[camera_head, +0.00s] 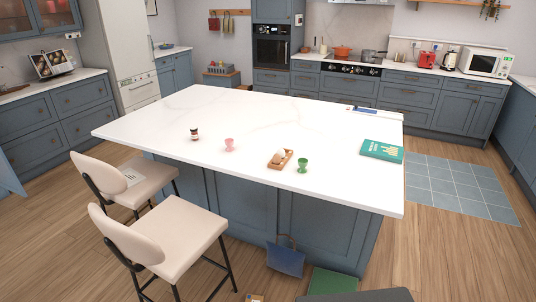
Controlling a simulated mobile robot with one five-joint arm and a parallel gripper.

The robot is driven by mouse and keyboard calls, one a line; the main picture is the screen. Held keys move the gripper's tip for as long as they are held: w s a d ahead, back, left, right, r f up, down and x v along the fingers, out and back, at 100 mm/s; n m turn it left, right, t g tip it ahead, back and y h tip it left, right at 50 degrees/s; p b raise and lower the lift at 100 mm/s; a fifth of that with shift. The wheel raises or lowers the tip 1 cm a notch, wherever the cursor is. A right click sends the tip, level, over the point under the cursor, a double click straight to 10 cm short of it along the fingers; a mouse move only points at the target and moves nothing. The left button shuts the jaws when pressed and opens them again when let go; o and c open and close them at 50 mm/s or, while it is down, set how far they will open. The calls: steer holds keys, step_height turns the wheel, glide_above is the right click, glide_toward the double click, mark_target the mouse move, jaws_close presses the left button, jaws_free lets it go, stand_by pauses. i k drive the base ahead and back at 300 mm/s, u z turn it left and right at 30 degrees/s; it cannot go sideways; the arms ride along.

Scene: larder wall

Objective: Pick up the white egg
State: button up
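A small wooden tray (286,163) lies on the white island top, near its front edge. A small pale rounded thing (281,154) sits on the tray; it may be the white egg, but it is too small to be sure. A browner patch beside it is also unclear. A green egg cup (303,166) stands just right of the tray, and a pink egg cup (229,145) stands to its left. I cannot tell whether either cup holds anything. My gripper is not in view.
The white island top (200,108) is mostly clear. A small dark jar (194,134) stands at its left and a teal book (382,151) at its right. Two cream chairs (180,245) stand at the island's left front. A blue bag (286,260) is below the front.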

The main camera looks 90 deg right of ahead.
mark_target(280, 152)
steer(key=z, duration=0.05)
steer(key=k, duration=1.95)
steer(key=z, duration=1)
steer(key=i, duration=0.85)
steer(key=z, duration=0.05)
